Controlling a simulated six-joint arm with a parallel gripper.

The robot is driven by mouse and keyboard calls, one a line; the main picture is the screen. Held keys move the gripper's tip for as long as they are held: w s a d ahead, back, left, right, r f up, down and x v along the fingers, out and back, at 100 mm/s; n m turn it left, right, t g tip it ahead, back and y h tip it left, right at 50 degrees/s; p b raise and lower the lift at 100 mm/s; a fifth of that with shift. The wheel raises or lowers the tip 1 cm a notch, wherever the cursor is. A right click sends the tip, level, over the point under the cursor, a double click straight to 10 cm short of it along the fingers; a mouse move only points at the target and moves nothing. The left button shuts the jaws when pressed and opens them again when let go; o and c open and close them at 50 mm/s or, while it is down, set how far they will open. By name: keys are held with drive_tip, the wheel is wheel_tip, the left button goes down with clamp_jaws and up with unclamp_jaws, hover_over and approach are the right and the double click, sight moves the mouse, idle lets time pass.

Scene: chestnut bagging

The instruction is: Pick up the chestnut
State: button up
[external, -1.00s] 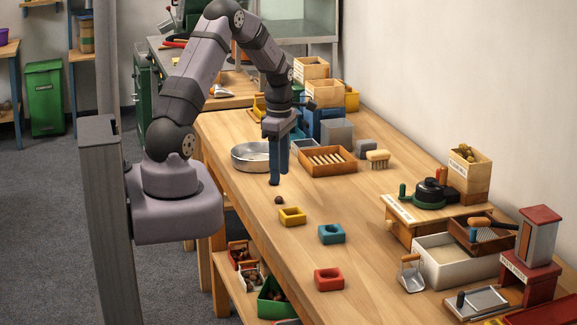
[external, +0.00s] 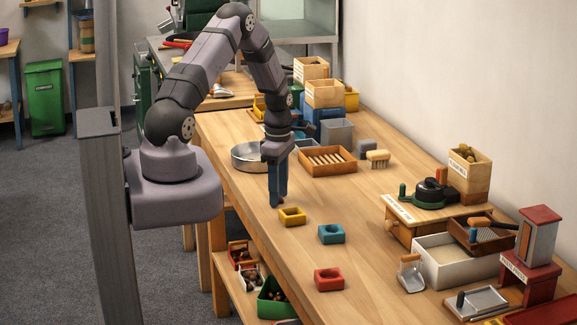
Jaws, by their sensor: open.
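My gripper (external: 278,203) points straight down with its blue fingers low over the wooden table (external: 370,235), just left of the yellow block. The jaws are open. The chestnut does not show clearly now; the fingers cover the spot where it lay as a small dark brown ball. I cannot tell whether it sits between the fingers or behind them, or whether they touch it.
A yellow block (external: 292,217), a teal block (external: 331,234) and a red block (external: 329,279), each with a hollow, stand in a row toward the front.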

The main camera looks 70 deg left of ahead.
clamp_jaws()
idle(0.3)
wheel_tip(320, 180, up, 10)
drive_tip(key=b, duration=0.3)
idle(0.4)
